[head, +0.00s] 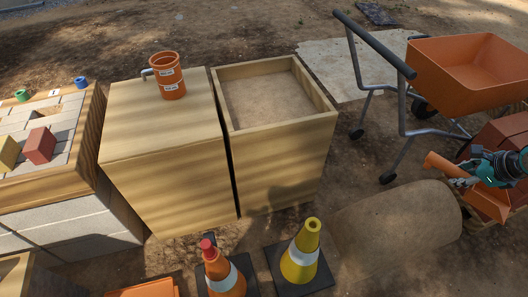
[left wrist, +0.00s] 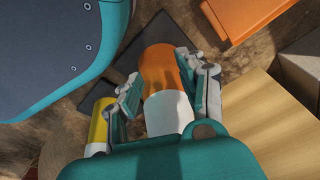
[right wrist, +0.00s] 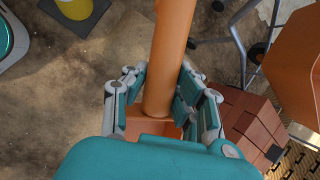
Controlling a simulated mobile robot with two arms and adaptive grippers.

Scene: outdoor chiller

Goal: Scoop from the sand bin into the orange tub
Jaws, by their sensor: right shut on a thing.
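The sand bin (head: 277,178) is an open wooden box with pale sand (head: 265,97) inside, in the middle of the head view. An orange round container (head: 170,78) with white labels and a grey side handle stands on the wooden block left of the bin. My right gripper (head: 462,180) is at the far right, away from both. It is shut on an orange scoop (right wrist: 170,60), whose long rounded part runs between the fingers in the right wrist view. My left gripper (left wrist: 168,95) is outside the head view; its fingers are apart, with an orange-and-white cone (left wrist: 160,70) showing between them.
An orange wheelbarrow (head: 465,75) stands right of the bin. An orange cone (head: 222,272) and a yellow cone (head: 300,255) stand in front. Reddish bricks (head: 500,135) are at the right edge. A brick-topped table (head: 45,120) stands left. An orange object (head: 145,290) shows at the bottom edge.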

